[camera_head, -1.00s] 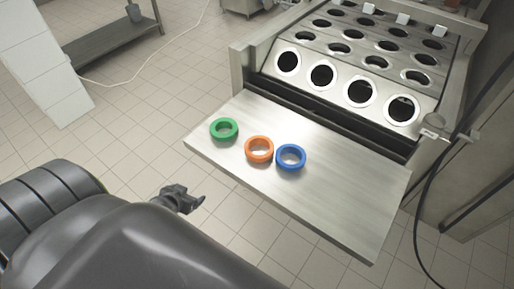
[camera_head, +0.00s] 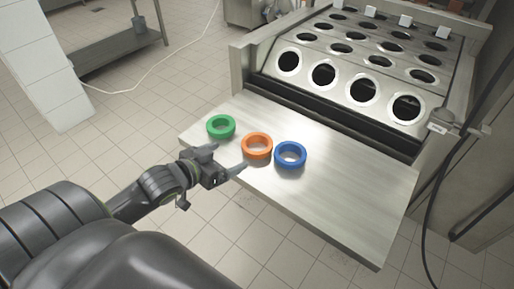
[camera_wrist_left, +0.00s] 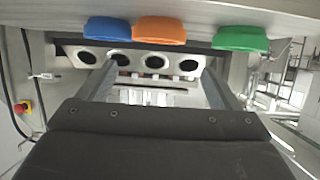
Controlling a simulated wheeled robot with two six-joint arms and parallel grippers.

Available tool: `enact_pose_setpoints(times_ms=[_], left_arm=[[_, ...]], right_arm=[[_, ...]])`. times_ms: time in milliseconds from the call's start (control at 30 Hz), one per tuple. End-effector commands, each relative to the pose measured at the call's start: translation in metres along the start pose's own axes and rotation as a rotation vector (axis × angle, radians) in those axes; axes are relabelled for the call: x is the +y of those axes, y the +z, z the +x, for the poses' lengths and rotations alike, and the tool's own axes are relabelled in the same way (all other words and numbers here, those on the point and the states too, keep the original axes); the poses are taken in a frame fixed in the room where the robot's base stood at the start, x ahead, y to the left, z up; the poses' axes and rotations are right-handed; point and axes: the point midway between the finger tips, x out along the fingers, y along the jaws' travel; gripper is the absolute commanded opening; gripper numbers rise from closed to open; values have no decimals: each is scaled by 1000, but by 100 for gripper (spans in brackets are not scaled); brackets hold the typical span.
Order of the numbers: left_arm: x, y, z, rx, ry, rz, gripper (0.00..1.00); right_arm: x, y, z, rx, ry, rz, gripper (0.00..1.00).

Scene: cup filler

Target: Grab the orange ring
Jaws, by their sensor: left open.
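The orange ring (camera_head: 257,146) lies flat on the metal shelf (camera_head: 330,200), between the green ring (camera_head: 221,127) and the blue ring (camera_head: 290,155). My left gripper (camera_head: 229,158) is open and empty at the shelf's near left edge, its fingers pointing toward the orange ring but apart from it. In the left wrist view, the orange ring (camera_wrist_left: 159,30) is at the top centre, beyond the open fingers (camera_wrist_left: 160,85). The blue ring (camera_wrist_left: 107,30) is to its left and the green ring (camera_wrist_left: 240,39) to its right. My right gripper is not in view.
Behind the shelf stands a metal machine with rows of round holes (camera_head: 323,74). A dark cable (camera_head: 428,200) hangs at the right. The right part of the shelf is bare. Tiled floor lies in front, with a rack (camera_head: 115,42) at the back left.

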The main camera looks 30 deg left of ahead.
Motion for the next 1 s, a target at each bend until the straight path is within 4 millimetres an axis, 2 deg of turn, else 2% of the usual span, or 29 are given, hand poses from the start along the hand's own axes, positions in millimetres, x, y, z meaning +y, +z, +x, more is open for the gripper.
enact_pose_setpoints(times_ms=[100,400,667,900,1000], left_arm=[[0,1,23,3,0,-4,85],[0,0,75,1,0,-3,85],[0,0,94,-1,0,-1,85],[2,-2,129,0,1,-3,85],[2,-2,137,0,1,-1,85]], right_arm=[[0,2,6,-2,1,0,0],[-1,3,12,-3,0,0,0],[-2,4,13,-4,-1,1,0],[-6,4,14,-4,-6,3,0],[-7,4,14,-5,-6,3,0]])
